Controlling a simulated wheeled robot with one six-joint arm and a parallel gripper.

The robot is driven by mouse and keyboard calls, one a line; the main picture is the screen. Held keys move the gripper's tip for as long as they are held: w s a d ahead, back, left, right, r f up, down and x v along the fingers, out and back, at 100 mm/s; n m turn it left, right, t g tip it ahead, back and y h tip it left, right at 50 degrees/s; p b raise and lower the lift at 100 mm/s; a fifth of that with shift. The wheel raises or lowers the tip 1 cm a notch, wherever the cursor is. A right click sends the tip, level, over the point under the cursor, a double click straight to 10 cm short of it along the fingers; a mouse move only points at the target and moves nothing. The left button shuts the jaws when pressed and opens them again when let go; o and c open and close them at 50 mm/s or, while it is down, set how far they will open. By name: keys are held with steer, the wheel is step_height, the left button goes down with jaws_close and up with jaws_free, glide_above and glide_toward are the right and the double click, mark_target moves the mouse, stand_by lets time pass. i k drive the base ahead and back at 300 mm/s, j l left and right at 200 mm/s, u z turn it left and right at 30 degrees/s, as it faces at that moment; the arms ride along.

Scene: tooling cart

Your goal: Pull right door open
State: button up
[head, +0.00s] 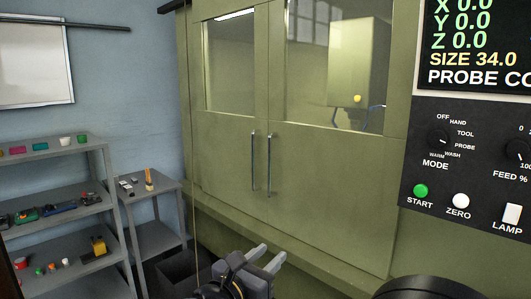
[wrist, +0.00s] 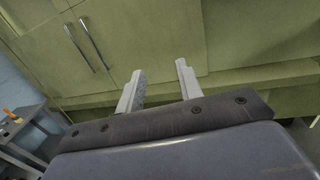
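The right door (head: 330,190) is a green panel with a window in its upper part, and it looks closed against the left door (head: 228,160). Its upright metal handle (head: 269,165) stands beside the left door's handle (head: 253,162) at the seam. My gripper (head: 267,258) is below and in front of the handles, apart from them. In the wrist view my gripper (wrist: 160,82) has its two fingers spread with nothing between them. Both handles show at the upper left there, the right one (wrist: 95,45) nearer the fingers.
A control panel (head: 465,160) with knobs and buttons is at the right. A ledge (head: 290,245) runs below the doors. A grey shelf (head: 60,195) with small parts and a small side table (head: 150,188) stand at the left.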

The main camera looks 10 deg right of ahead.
mark_target(335, 191)
steer(key=i+l, duration=0.1)
steer(key=i, duration=0.55)
steer(key=i+l, duration=0.1)
steer(key=i, duration=0.6)
steer(key=i+l, duration=0.15)
steer(key=i, duration=0.5)
steer(key=j+u, duration=0.05)
